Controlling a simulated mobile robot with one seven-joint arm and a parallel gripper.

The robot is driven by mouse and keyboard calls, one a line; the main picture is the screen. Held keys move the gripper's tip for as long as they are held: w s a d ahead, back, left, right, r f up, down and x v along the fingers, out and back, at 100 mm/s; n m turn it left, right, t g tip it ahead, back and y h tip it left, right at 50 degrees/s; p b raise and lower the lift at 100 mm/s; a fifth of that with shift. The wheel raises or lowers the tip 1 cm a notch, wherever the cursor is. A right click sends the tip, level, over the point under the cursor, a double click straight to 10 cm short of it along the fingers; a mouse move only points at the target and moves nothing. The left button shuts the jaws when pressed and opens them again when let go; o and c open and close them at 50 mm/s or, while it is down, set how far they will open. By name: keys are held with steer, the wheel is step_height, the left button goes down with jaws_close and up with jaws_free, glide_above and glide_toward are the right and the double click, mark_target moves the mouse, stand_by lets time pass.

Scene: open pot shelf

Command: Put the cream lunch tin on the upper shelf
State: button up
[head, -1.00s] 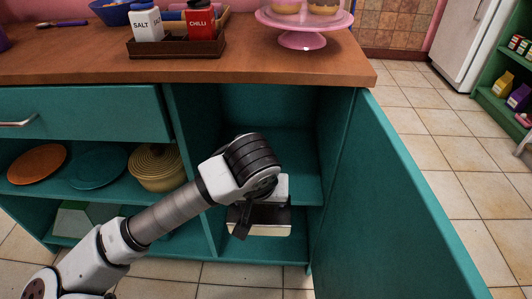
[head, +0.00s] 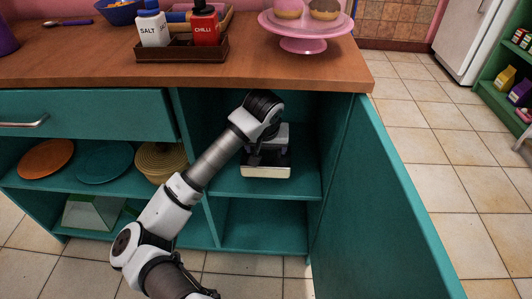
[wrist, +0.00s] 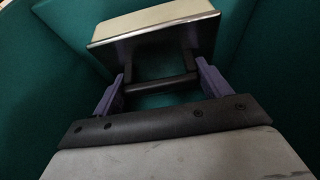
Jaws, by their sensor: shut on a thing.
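The cream lunch tin (head: 266,172) is inside the open right-hand cabinet section, at the level of the upper shelf (head: 300,188). I cannot tell whether it touches the shelf board or hangs just above it. My gripper (head: 268,155) is shut on the tin's dark handle. In the wrist view the tin (wrist: 150,30) shows its cream face and dark rim past my gripper (wrist: 162,84), whose purple fingers close on the handle bar. The tin looks roughly level in the head view; my arm hides part of the shelf on the left.
The open teal door (head: 390,200) stands to the right of the section. The lower compartment (head: 265,228) looks empty. A divider (head: 197,130) separates the section from shelves with plates and a yellow pot (head: 158,163). The wooden countertop (head: 100,75) is above.

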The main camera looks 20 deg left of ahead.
steer(key=shift+f, duration=1.25)
steer(key=shift+f+b, duration=0.2)
steer(key=shift+b, duration=0.2)
steer(key=o, duration=1.6)
steer(key=shift+r, duration=0.1)
steer(key=shift+s+r+p, duration=0.15)
steer(key=shift+r+p, duration=0.3)
steer(key=shift+r, duration=0.05)
steer(key=v, duration=0.2)
steer(key=shift+s+r, duration=0.25)
steer(key=shift+s, duration=0.15)
steer(key=s, duration=0.3)
steer(key=s+d, duration=0.1)
steer(key=s, duration=0.3)
steer(key=s+d+b, duration=0.1)
steer(key=s, duration=0.3)
steer(key=shift+s+d+f, duration=0.1)
steer(key=shift+d+f, duration=0.05)
steer(key=shift+d, duration=0.1)
